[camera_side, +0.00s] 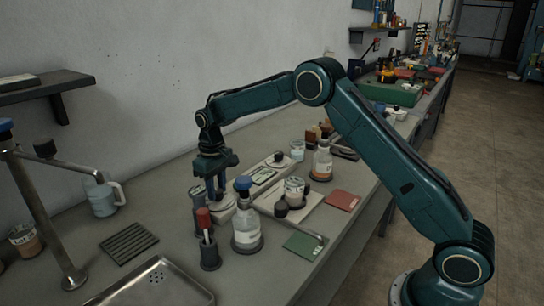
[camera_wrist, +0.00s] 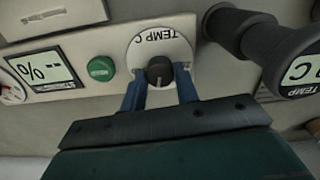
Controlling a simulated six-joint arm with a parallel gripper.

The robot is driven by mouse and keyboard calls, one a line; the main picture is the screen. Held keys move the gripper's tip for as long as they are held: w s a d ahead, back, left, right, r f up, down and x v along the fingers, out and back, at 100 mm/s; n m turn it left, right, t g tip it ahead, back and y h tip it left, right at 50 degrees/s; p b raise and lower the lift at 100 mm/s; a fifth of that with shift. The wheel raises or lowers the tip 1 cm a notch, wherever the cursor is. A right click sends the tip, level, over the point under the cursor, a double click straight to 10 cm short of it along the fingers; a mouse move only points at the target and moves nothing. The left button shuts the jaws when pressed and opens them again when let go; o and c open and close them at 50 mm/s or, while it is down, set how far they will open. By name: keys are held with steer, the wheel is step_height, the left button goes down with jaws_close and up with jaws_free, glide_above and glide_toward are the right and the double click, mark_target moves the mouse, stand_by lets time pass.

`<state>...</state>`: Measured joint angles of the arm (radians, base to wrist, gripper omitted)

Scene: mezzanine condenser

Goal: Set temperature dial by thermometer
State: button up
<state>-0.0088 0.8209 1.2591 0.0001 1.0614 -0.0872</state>
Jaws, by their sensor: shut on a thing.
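The temperature dial is a black knob (camera_wrist: 160,71) on a round white plate marked TEMP C (camera_wrist: 158,40). In the wrist view the blue fingers of my gripper (camera_wrist: 160,82) are on both sides of the knob, shut on it. In the side view my gripper (camera_side: 216,190) points down at the near end of the pale control panel (camera_side: 262,176), and the knob is hidden there. A dark cylindrical device with a C display (camera_wrist: 303,70), apparently the thermometer, stands beside the dial in the wrist view; its reading cannot be made out. The panel also has a green button (camera_wrist: 101,68) and a % display (camera_wrist: 45,70).
Close to my gripper stand a blue-capped bottle (camera_side: 247,232) and a dark holder with a red-topped tool (camera_side: 209,254). A jar (camera_side: 294,188), a brown-based bottle (camera_side: 322,162), a green mat (camera_side: 304,245) and a red mat (camera_side: 342,200) lie right.

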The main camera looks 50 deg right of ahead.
mark_target(217, 190)
steer(key=m, duration=0.6)
steer(key=shift+m, duration=0.3)
steer(key=m, duration=0.6)
steer(key=shift+r, duration=0.1)
steer(key=o, duration=1)
steer(key=shift+r, duration=6.9)
